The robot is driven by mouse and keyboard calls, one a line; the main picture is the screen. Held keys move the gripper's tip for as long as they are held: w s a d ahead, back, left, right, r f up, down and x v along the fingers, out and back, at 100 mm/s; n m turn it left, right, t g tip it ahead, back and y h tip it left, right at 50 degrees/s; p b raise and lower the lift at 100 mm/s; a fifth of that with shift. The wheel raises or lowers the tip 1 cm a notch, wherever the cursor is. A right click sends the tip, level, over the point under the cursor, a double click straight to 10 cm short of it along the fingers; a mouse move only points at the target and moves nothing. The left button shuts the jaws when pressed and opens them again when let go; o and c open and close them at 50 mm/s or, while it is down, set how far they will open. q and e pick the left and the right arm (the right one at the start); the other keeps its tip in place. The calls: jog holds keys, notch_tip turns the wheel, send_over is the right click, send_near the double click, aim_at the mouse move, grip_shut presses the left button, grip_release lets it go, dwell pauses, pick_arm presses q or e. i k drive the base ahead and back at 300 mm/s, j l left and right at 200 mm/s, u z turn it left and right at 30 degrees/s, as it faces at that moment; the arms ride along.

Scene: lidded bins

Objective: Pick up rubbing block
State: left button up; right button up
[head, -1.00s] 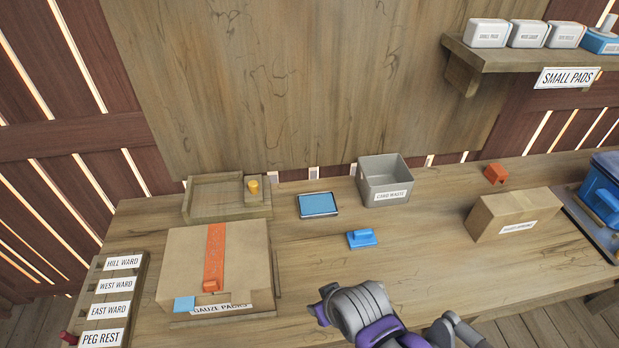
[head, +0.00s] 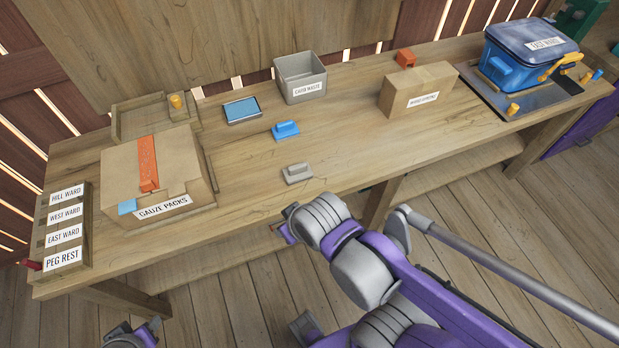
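Two small handled blocks lie on the wooden bench, and no label tells which is the rubbing block. A grey block (head: 297,173) with a raised grip lies near the bench's front edge. A blue block (head: 286,130) of similar shape lies behind it. A purple and grey arm of mine reaches up from the lower right, its upper end just in front of the grey block and apart from it. A small part of my other arm shows at the bottom left edge. I cannot make out the fingers of either gripper.
A blue pad (head: 242,109) and the grey card waste bin (head: 301,78) stand behind the blocks. The gauze packs box (head: 155,178) is left, a cardboard box (head: 417,90) right. A blue lidded bin (head: 527,58) stands far right. Bench around the grey block is clear.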

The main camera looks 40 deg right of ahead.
aim_at(300, 172)
jog(key=k+z, duration=0.15)
jog(key=z, duration=1.2)
jog(key=i+j+z, duration=0.2)
jog(key=j, duration=0.15)
jog(key=j+z, duration=0.2)
jog(key=j, duration=0.15)
jog(key=i, duration=0.25)
jog(key=u, duration=1.3)
jog(key=k+j+z, duration=0.15)
jog(key=z, duration=0.3)
jog(key=k+j+z, duration=0.15)
jog(key=z, duration=0.35)
jog(key=i+z, duration=0.35)
